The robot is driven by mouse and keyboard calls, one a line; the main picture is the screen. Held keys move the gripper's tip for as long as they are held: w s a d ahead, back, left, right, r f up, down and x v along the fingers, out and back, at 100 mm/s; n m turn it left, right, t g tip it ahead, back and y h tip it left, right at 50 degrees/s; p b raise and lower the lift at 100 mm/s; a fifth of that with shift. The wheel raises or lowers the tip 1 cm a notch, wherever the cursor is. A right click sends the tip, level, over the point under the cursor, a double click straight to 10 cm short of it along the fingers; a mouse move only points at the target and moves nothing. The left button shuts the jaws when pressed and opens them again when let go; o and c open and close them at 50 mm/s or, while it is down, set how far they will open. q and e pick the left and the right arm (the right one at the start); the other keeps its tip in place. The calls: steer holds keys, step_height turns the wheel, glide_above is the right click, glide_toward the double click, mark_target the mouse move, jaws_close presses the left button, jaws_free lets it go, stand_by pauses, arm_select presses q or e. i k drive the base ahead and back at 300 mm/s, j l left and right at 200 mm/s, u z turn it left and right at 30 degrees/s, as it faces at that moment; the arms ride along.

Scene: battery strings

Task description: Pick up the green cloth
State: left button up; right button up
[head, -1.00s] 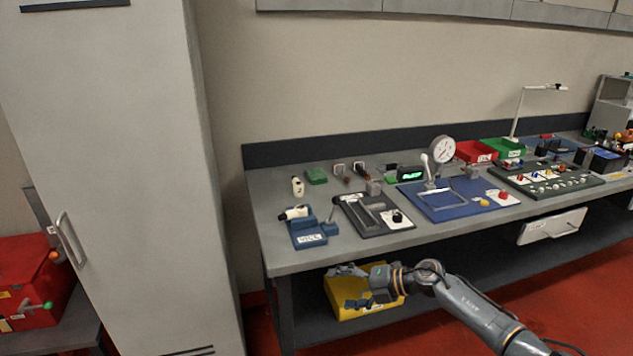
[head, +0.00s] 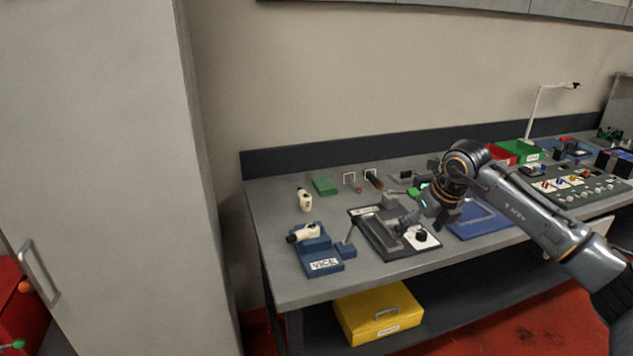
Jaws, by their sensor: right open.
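The green cloth (head: 324,186) appears as a small folded green block lying flat near the back left of the workbench. Nothing covers it. My right gripper (head: 414,216) is over the bench to the right of the cloth, above the grey tool board, and apart from the cloth. It is open, and I see nothing held in it. My left gripper is out of view.
A white bottle-like item (head: 305,200) stands left of the cloth, and a blue vice (head: 318,258) is in front. Small red-tipped tools (head: 352,182) lie to its right. A yellow box (head: 378,314) sits on the lower shelf. A grey cabinet (head: 95,150) stands at left.

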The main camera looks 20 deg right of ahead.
mark_target(323, 187)
steer(key=i, duration=1.5)
